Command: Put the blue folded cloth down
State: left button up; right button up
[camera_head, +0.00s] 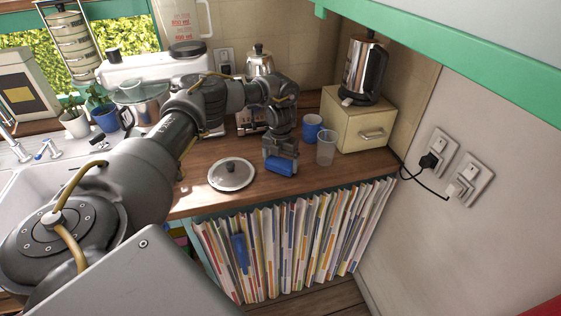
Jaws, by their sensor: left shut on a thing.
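The blue folded cloth (281,166) is a small blue block in the head view, near the front edge of the wooden counter (210,200). My left gripper (281,155) points down and is shut on it from above. The gripper hides the cloth's upper part. I cannot tell whether the cloth touches the counter or hangs just above it. My right gripper is not in view.
A cream drawer box (357,120) carries a kettle (364,70).

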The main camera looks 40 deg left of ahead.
pick_arm(q)
jog(key=shift+f, duration=0.3)
jog(key=o, duration=1)
jog(key=shift+r+b, duration=0.45)
jog(key=shift+r, duration=0.1)
notch_tip(320, 180, up, 10)
jog(key=shift+f, duration=0.1)
grip_shut()
dwell(0.8)
